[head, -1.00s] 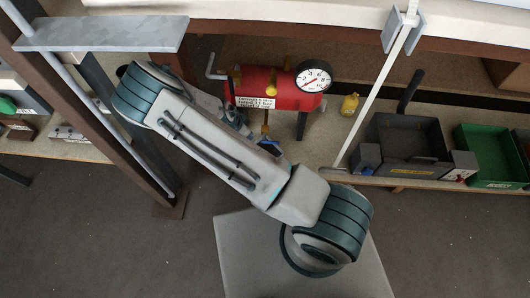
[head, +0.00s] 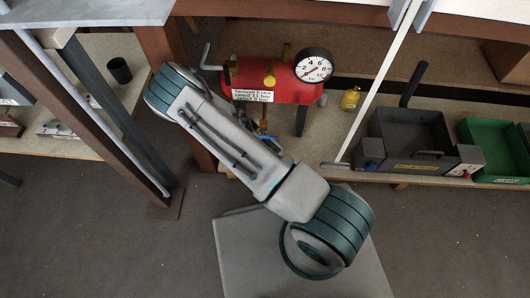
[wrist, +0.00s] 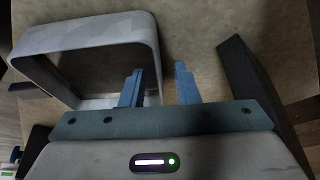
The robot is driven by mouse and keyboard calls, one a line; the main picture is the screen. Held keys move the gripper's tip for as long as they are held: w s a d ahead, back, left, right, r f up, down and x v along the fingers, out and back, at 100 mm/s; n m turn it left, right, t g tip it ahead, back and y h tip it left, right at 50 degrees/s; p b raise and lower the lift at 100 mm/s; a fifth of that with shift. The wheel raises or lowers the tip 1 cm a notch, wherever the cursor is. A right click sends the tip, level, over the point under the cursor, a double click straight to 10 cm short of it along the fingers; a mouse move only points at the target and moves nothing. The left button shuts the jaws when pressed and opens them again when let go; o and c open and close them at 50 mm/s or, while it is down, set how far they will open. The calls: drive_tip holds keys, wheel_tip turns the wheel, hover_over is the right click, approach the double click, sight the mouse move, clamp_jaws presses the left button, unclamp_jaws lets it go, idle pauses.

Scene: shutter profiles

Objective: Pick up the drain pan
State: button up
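A pale grey, open rectangular shell with rounded corners (wrist: 95,33), seemingly the drain pan, fills the upper left of the wrist view. Its near right wall runs down toward my gripper (wrist: 160,85). The blue fingers are apart, with the left finger over the shell's opening and the right finger outside that wall. The wall shows between them, and I cannot tell whether either finger touches it. In the head view my arm hides most of the gripper and I cannot make out the pan.
A red tank with a gauge (head: 275,82) stands behind my arm. A dark block (wrist: 252,75) is close right of the fingers in the wrist view. A dark box with a handle (head: 408,135) and a green bin (head: 490,148) sit on the right shelf. A brown post (head: 170,45) rises at left.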

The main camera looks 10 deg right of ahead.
clamp_jaws()
drive_tip(key=shift+r, duration=0.15)
